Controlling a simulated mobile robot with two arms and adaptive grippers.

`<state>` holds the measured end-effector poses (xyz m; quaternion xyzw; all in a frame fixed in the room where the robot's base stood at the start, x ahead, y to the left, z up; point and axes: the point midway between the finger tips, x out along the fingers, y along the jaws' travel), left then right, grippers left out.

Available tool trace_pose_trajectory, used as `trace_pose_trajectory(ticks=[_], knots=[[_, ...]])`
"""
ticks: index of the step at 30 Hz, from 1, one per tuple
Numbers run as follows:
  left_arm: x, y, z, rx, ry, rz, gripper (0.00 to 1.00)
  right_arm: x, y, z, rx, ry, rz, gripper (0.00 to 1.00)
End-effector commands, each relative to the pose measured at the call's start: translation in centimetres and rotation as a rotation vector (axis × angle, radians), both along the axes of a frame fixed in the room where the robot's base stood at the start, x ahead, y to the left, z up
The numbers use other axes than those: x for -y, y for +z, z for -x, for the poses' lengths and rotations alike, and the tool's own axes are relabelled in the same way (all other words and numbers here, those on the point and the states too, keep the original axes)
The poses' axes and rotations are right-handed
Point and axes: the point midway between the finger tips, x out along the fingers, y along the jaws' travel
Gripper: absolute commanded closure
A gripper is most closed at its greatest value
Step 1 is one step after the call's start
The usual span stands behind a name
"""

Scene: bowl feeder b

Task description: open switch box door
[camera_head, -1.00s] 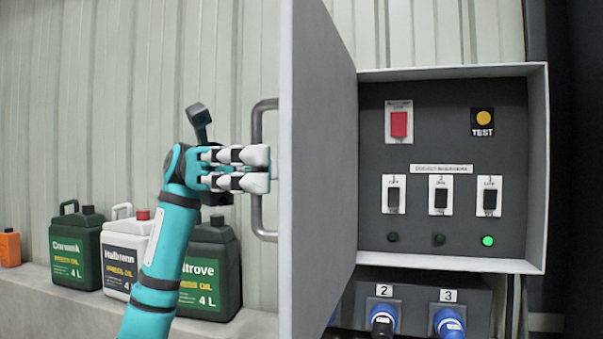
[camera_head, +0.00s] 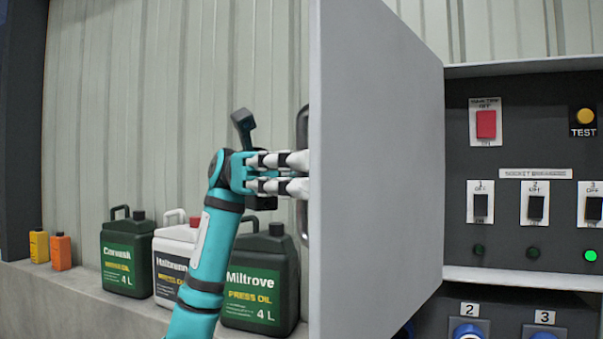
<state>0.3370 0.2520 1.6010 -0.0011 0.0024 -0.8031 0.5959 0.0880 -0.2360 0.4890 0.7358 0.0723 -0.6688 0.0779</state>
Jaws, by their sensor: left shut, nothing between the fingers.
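The grey switch box door (camera_head: 375,170) stands swung open to the left of the switch box (camera_head: 510,210). The box interior shows a red main switch, several small breakers, a yellow test button and a lit green lamp. The dark door handle (camera_head: 303,119) is on the door's far side, mostly hidden by the door's edge and my gripper. My left gripper (camera_head: 306,174) is shut and empty, its fingertips at the handle beside the door's left edge. Whether it touches the handle I cannot tell. My right gripper is not in view.
Green and white oil canisters (camera_head: 262,275) stand on a concrete ledge (camera_head: 75,300) behind my left arm. Small orange and yellow bottles (camera_head: 61,252) stand farther left. Numbered blue sockets (camera_head: 468,331) sit under the box. A corrugated wall is behind.

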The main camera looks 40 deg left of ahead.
Motion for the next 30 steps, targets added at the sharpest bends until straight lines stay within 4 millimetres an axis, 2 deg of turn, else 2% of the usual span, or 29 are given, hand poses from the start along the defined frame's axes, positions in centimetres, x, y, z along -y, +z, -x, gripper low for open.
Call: trace_pose_trajectory(ticks=[2,10,20,23,30], knots=[[0.0,0.1,0.0,-0.002,0.002,0.003,1.0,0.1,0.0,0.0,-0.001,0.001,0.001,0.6],[0.0,0.1,0.0,-0.001,0.001,0.002,0.66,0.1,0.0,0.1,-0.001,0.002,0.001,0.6],[-0.3,0.1,-0.1,-0.001,0.002,0.003,0.66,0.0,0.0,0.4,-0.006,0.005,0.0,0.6],[-1.4,0.1,-0.5,-0.001,0.003,0.004,0.66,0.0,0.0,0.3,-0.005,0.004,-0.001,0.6],[-6.3,0.2,-1.9,-0.002,0.004,0.007,0.66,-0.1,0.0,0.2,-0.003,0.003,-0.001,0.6]])
